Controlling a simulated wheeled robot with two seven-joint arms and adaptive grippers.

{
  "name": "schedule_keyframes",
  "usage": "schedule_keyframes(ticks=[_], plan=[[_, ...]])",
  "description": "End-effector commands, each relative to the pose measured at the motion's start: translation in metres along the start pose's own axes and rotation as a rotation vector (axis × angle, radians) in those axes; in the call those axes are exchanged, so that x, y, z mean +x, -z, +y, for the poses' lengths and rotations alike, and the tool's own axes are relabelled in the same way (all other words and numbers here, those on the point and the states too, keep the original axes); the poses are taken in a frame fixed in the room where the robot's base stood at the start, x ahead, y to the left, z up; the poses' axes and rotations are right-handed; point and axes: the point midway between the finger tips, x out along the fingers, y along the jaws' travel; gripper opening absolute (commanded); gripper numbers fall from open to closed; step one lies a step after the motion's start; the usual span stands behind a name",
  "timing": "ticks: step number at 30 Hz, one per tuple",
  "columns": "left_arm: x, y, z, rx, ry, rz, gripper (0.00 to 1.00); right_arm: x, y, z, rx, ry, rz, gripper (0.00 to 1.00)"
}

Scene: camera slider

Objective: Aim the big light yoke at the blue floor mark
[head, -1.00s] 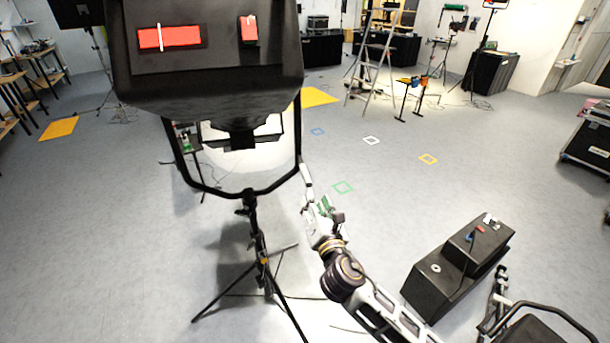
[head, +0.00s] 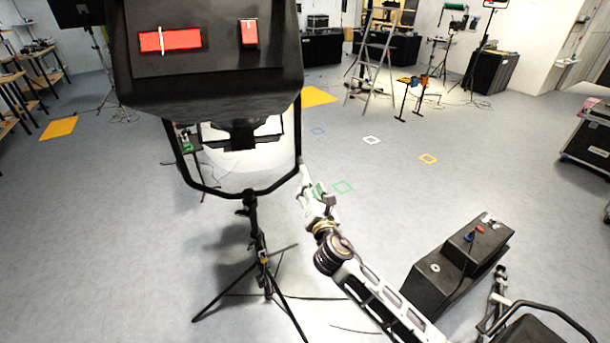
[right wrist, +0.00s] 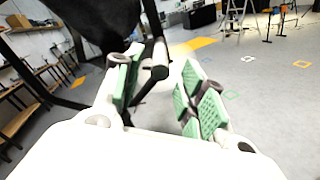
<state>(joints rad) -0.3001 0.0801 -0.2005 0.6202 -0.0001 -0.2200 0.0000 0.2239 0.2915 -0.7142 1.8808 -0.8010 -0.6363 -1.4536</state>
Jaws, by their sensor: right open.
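The big light (head: 205,75), a black housing with red panels, fills the upper left of the head view. Its black U-shaped yoke (head: 298,140) hangs on a tripod stand (head: 253,225). The blue floor mark (head: 318,131) is a small outlined square beyond the yoke, to its right. My right gripper (head: 312,183) is open beside the lower right bend of the yoke. In the right wrist view, a black yoke bar (right wrist: 159,60) shows between the green-padded fingers (right wrist: 160,92); I cannot tell whether they touch it. My left gripper is out of view.
White (head: 371,140), yellow (head: 428,158) and green (head: 342,187) floor squares lie nearby. A black stepped box (head: 460,265) stands at lower right. A ladder (head: 375,60) stands at the back. The middle floor is clear.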

Motion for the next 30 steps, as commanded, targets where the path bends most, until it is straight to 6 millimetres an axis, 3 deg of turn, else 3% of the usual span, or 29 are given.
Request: schedule_keyframes(ticks=[21, 30], plan=[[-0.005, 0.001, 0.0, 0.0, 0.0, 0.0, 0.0, 0.065, -0.001, 0.0, 0.0, 0.0, -0.001, 0.41], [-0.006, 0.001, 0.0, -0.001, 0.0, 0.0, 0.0, 0.077, 0.0, 0.0, 0.0, 0.0, 0.0, 0.41]])
